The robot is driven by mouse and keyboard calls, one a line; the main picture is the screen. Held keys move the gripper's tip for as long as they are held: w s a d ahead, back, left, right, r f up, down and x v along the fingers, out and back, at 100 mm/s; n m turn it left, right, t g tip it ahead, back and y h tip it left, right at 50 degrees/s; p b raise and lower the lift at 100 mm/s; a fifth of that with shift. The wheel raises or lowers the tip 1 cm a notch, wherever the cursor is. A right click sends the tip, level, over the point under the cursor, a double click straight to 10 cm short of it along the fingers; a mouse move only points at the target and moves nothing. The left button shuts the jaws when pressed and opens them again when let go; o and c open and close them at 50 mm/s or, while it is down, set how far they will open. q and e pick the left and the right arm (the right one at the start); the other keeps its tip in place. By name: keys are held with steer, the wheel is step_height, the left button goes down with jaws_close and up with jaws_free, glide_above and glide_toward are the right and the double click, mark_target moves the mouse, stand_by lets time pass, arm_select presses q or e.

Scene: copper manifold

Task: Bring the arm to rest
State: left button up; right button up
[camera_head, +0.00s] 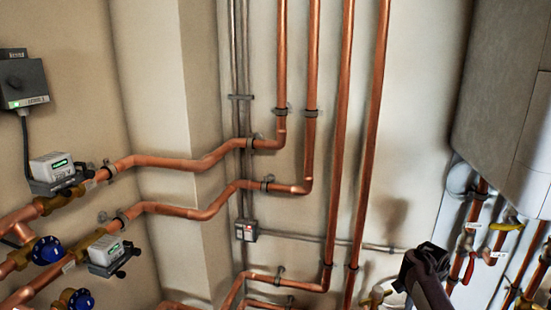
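My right gripper (425,262) shows as a dark shape at the lower right, with its arm coming up from the bottom edge. It is in front of the wall near the lower pipes. I cannot make out its fingers or whether it holds anything. My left gripper is not in view.
Copper pipes (377,110) run down the wall and bend left toward meters (52,167) and blue-handled valves (46,250). A grey control box (22,82) hangs at the left. A large grey boiler casing (500,90) is at the upper right, above pipes with red and yellow valve handles.

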steer(key=s+f+n+h, duration=0.1)
steer(key=s+f+n, duration=0.2)
steer(key=s+f, duration=0.55)
steer(key=s+a+f+n+h+p, duration=0.1)
steer(key=s+f+n+h, duration=0.15)
steer(key=s+f, duration=0.65)
steer(key=s+f+n, duration=0.4)
steer(key=f, duration=0.9)
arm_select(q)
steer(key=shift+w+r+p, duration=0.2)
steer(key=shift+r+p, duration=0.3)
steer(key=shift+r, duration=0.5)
arm_select(e)
steer(key=s+a+f+n+y, duration=0.1)
steer(key=s+a+f+n, duration=0.1)
steer(key=s, duration=0.8)
steer(key=s+a+f+n+y, duration=0.1)
steer(key=s+a+f, duration=0.4)
steer(key=s, duration=0.6)
steer(key=s+a+f+n+t+y, duration=0.1)
steer(key=s+a+f+n, duration=0.3)
steer(key=s+a, duration=0.3)
steer(key=s, duration=0.3)
steer(key=shift+s+a+y, duration=0.25)
steer(key=shift+s+y, duration=0.05)
steer(key=shift+y, duration=0.05)
